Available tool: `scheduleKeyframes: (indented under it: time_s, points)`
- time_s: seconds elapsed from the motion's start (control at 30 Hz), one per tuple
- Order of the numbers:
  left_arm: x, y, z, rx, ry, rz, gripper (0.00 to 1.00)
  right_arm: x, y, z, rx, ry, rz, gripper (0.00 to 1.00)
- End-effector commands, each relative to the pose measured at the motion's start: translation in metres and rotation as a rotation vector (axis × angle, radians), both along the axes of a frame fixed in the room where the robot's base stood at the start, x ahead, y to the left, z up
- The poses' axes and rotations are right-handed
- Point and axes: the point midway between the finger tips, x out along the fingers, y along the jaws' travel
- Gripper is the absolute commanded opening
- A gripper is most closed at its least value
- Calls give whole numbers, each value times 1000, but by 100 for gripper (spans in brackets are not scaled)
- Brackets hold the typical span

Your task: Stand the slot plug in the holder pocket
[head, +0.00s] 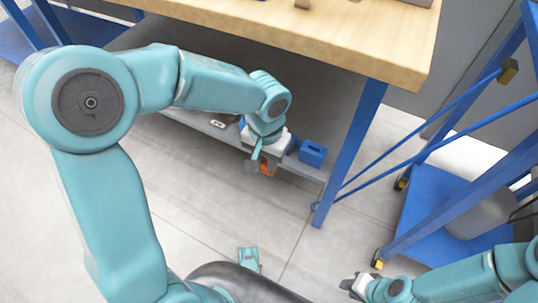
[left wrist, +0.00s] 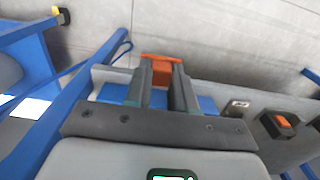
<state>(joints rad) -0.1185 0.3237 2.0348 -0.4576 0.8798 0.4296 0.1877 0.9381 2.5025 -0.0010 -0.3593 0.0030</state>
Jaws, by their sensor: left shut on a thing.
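My left gripper (head: 262,164) is at the front edge of the low shelf under the wooden table. It is shut on an orange piece, the slot plug (head: 267,170). In the left wrist view the slot plug (left wrist: 161,60) shows at the ends of the dark fingers (left wrist: 162,75), which hide part of it. A blue block with a dark opening on top, likely the holder (head: 313,152), stands on the shelf just right of my left gripper. Blue parts (left wrist: 118,94) behind the fingers in the left wrist view are mostly hidden. My right gripper (head: 352,286) is low at right; its jaws are unclear.
An orange and black item (left wrist: 281,122) lies on the shelf at right in the left wrist view. The wooden tabletop (head: 300,40) overhangs the shelf. A blue table leg (head: 350,150) stands right of the blue block. A blue cart (head: 440,205) is further right. Open floor lies in front.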

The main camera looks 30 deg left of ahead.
Motion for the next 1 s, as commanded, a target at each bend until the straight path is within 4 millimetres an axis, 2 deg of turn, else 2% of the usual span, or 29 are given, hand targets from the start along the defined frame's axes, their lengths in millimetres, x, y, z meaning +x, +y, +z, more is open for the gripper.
scheduleKeyframes:
  time_s: [0.3,0.67,1.0]
  points:
    - [0,0,2,0,0,0,0,0,0,2,0,0,0,27]
    - [0,0,27,0,0,0,0,0,0,23,0,0,0,27]
    - [0,-1,26,0,0,0,0,0,0,22,0,0,0,27]
